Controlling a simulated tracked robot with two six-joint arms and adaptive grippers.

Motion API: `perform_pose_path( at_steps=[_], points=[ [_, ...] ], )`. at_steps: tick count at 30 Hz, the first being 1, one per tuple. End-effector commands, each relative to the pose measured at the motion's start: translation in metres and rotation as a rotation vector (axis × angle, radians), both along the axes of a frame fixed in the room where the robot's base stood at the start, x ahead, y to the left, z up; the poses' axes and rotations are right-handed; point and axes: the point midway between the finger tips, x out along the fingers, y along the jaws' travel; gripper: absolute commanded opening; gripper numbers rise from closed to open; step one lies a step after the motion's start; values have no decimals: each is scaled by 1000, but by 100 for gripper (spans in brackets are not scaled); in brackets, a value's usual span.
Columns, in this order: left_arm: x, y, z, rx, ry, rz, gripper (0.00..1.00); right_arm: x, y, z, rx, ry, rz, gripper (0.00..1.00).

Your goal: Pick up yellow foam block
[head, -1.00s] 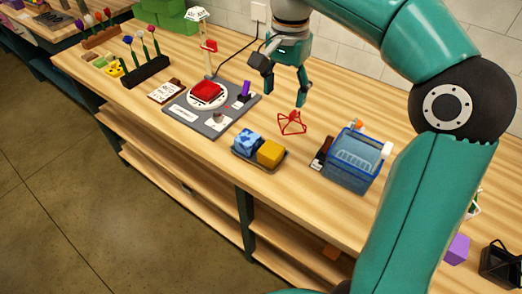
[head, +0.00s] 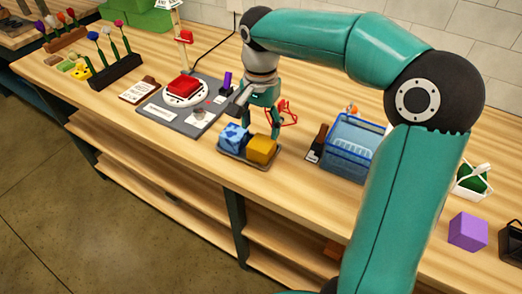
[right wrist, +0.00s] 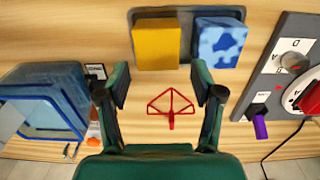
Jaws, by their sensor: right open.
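The yellow foam block (head: 262,149) sits on a small dark tray (head: 240,162), to the right of a blue patterned block (head: 234,137). In the right wrist view the yellow block (right wrist: 156,44) lies ahead of my right gripper (right wrist: 160,82), with the blue block (right wrist: 220,44) to its right. My right gripper (head: 259,116) is open and empty. Its fingers are just behind the tray in the head view, apart from the yellow block. One finger stands close behind it in that view. My left gripper is not in view.
A red wire frame (head: 290,114) stands behind the gripper. A blue basket (head: 348,147) is to the right. A grey station with a red block (head: 183,86) is to the left. A purple cube (head: 468,231) lies far right. The bench front before the tray is clear.

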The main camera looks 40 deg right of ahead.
Motion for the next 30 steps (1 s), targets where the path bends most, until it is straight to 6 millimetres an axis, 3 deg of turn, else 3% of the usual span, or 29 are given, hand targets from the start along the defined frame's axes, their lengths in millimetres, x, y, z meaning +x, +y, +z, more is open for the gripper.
perform_pose_path(
  at_steps=[8,18,26,30],
  points=[
    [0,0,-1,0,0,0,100,-1,0,-19,0,1,-1,67],
    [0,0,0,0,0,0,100,-3,0,-63,-1,2,0,67],
    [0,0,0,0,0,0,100,-2,0,-66,-1,-1,0,67],
    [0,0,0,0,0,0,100,-2,0,-66,0,-1,0,48]
  ],
)
